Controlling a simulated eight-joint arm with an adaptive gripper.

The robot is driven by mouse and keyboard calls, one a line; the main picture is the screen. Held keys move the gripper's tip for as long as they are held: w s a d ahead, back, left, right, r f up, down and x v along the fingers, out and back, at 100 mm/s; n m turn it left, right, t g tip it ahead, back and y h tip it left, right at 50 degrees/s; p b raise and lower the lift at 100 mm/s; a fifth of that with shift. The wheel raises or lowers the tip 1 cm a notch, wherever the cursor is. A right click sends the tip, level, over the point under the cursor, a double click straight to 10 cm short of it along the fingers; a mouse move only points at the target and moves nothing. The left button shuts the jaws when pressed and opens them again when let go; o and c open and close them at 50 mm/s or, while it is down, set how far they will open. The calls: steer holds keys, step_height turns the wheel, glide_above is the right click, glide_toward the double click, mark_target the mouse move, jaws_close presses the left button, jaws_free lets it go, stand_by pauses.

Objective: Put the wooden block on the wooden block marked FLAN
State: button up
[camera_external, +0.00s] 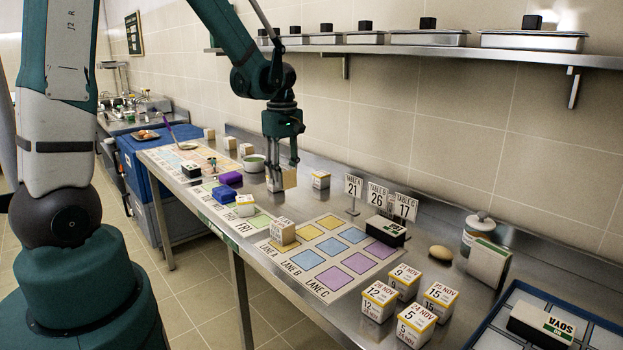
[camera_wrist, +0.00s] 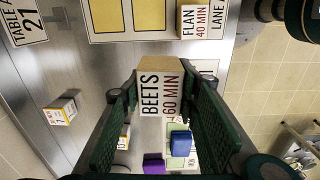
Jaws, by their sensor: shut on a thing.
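My gripper (camera_external: 282,172) is shut on a wooden block marked BEETS 60 MIN (camera_wrist: 160,94), held between the two fingers in the wrist view. The held block (camera_external: 289,179) shows in the external view, apparently above the table. The wooden block marked FLAN 40 MIN (camera_wrist: 194,20) is at the top of the wrist view, apart from the held block. In the external view the FLAN block (camera_external: 282,231) sits at the LANE A end of the coloured lane mat (camera_external: 318,285), in front of my gripper.
Table number signs (camera_external: 377,194) and a black-topped box (camera_external: 385,230) stand right of the mat. Several dated boxes (camera_external: 404,281) stand near the front right. Blue (camera_external: 223,194) and purple (camera_external: 231,178) things lie left of my gripper. A shelf (camera_external: 440,48) runs along the wall.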

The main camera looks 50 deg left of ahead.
step_height(320, 180, up, 3)
steer(key=p, duration=0.2)
glide_above(282, 223)
steer(key=shift+a+f+n, duration=0.1)
steer(key=shift+f+n, duration=0.05)
steer(key=shift+n, duration=0.15)
steer(key=shift+w+f, duration=0.1)
steer(key=shift+f+b, duration=0.4)
steer(key=shift+f, duration=2.45)
steer(key=shift+f, duration=0.1)
steer(key=shift+f, duration=1.95)
steer(key=shift+f+b, duration=0.2)
steer(key=shift+b, duration=0.15)
steer(key=o, duration=0.9)
steer(key=shift+o, duration=0.2)
steer(key=shift+r, duration=0.25)
